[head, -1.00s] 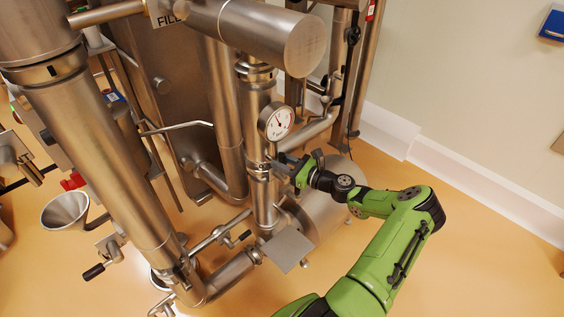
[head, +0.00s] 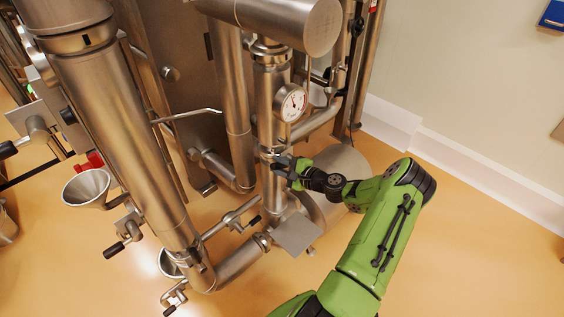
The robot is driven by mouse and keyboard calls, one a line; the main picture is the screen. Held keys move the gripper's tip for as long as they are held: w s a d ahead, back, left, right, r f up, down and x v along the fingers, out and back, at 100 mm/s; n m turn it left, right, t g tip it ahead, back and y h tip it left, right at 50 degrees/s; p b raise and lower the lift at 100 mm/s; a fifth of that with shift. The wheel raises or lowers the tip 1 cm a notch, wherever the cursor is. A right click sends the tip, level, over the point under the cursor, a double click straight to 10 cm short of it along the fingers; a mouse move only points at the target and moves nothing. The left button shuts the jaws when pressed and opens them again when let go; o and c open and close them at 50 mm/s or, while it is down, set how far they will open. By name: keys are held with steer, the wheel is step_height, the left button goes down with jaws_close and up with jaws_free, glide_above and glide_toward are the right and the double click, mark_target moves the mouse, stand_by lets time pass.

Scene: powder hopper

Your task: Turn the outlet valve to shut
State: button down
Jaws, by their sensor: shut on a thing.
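My gripper (head: 283,166), at the end of my green arm, is at the upright steel pipe (head: 272,105), just below the round dial gauge (head: 292,103). It is shut on a small part at the pipe's collar, which looks like the outlet valve's handle. The fingers hide most of that part, so its angle cannot be read. The pipe runs down behind and left of my gripper.
A flat grey plate (head: 296,234) and a steel drum (head: 338,178) lie close below and right of my gripper. Black-handled levers (head: 115,249) and a funnel (head: 87,187) stand left. Open floor (head: 470,250) lies right.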

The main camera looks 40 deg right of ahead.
step_height(320, 180, down, 6)
steer(key=a+n+h+b, duration=0.1)
steer(key=n+h+b, duration=0.1)
steer(key=n+b, duration=0.3)
steer(key=shift+s+a+n+b, duration=0.2)
steer(key=shift+n+b, duration=0.2)
steer(key=shift+b, duration=0.65)
steer(key=shift+f, duration=0.1)
steer(key=c, duration=1)
jaws_free()
steer(key=v, duration=0.5)
steer(key=p+v, duration=0.1)
steer(key=v, duration=0.4)
steer(key=p+v, duration=0.1)
steer(key=v, duration=0.4)
steer(key=shift+s+r, duration=0.2)
steer(key=shift+r, duration=0.25)
